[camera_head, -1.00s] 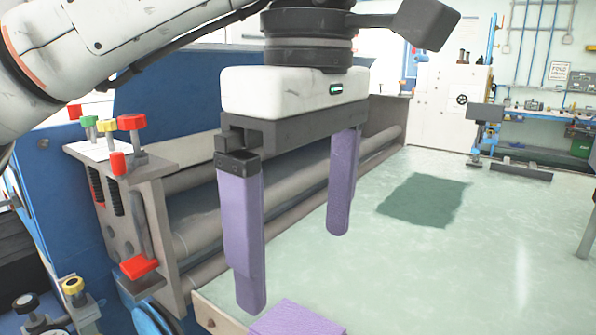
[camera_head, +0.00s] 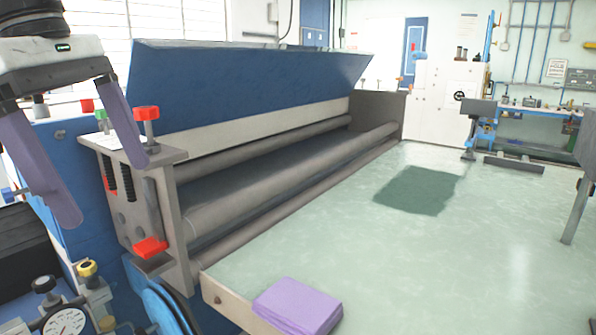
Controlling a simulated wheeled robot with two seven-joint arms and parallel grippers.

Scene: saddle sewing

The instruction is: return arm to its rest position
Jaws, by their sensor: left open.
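My left gripper (camera_head: 100,190) is at the far left of the head view, with two purple fingers spread apart and nothing between them. It is raised in front of the left end of the roller machine. One finger overlaps the machine's end plate in the picture; I cannot tell the gap between them. The rest of my left arm is out of the picture above and to the left. My right gripper is not in view. A folded purple cloth-like piece (camera_head: 297,306) lies on the near left corner of the pale green table (camera_head: 480,240).
The roller machine (camera_head: 260,180) with a blue hood (camera_head: 240,85) stands along the table's left side. A dark green sheet (camera_head: 418,190) lies flat on the table. Red knobs (camera_head: 146,114) stick up from the machine's end. A pressure gauge (camera_head: 66,324) is at lower left.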

